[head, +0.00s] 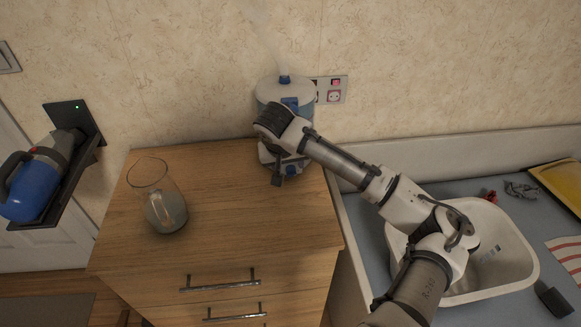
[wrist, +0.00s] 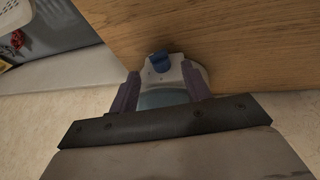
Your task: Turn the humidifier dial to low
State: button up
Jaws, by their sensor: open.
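The humidifier (head: 272,90) stands at the back of the wooden cabinet against the wall. It has a white lid, a blue nozzle with faint mist above it, and a white base. Its blue dial (head: 292,170) shows low on the base, beside my gripper (head: 277,177), which covers much of the body. In the wrist view the blue dial (wrist: 160,62) sits on the white base (wrist: 178,72), just beyond the fingertips. My gripper (wrist: 160,80) is open, its two fingers apart with nothing held between them. I cannot read the dial's setting.
A glass jug (head: 152,190) stands at the left on the wooden cabinet (head: 245,215). A wall socket (head: 334,96) is behind the humidifier. A blue handheld vacuum (head: 35,185) hangs at the left. A white sink basin (head: 515,255) is at the right. The cabinet's front middle is clear.

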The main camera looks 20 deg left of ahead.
aim_at(291, 172)
jog(key=shift+p+x, duration=0.3)
jog(key=shift+x, duration=2.05)
jog(key=c, duration=0.9)
jog(key=shift+s+a+f+t+h, duration=0.1)
jog(key=shift+a+t+h, duration=0.1)
jog(key=shift+t+h, duration=0.15)
jog(key=shift+c, duration=0.2)
jog(key=shift+h+b, duration=0.3)
jog(key=shift+h, duration=0.05)
jog(key=o, duration=0.9)
